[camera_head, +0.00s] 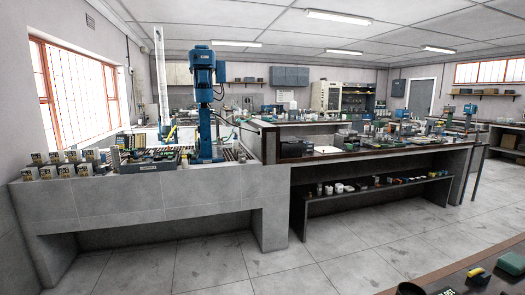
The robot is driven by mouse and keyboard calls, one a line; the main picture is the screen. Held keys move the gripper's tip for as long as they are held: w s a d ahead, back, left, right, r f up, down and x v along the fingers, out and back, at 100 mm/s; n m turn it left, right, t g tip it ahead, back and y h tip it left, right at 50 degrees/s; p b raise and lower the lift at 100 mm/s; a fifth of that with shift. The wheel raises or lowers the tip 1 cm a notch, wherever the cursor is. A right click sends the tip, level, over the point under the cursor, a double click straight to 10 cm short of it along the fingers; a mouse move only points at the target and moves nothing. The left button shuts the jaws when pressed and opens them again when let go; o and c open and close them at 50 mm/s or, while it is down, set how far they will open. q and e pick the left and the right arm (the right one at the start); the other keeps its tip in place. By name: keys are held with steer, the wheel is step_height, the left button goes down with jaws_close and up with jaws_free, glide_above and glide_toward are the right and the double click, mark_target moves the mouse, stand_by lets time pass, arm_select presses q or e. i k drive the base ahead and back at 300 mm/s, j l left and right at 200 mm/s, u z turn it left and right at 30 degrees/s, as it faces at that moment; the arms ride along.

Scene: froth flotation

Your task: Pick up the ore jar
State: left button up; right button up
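No thing in the camera_head view can be told for certain as the ore jar. Several small pale containers with dark and yellow labels (66,171) stand in rows on the left end of the grey tiled counter (150,201). Several small white and dark jars (339,188) stand on the low shelf under the middle bench. They are too small to read. Neither of my grippers is in view.
A tall blue machine (203,100) stands on the grey counter. The middle bench (345,155) is crowded with small items. A dark table (440,280) at the bottom right holds a green block (511,264) and a black cup (410,289). The tiled floor (330,250) between is clear.

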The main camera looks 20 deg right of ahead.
mark_target(242, 155)
steer(key=i+z, duration=0.15)
steer(key=i, duration=0.35)
steer(key=i+z, duration=0.2)
steer(key=i, duration=0.35)
steer(key=i+j+z, duration=0.15)
steer(key=i, duration=0.35)
steer(key=i+j+z, duration=0.15)
steer(key=i, duration=0.35)
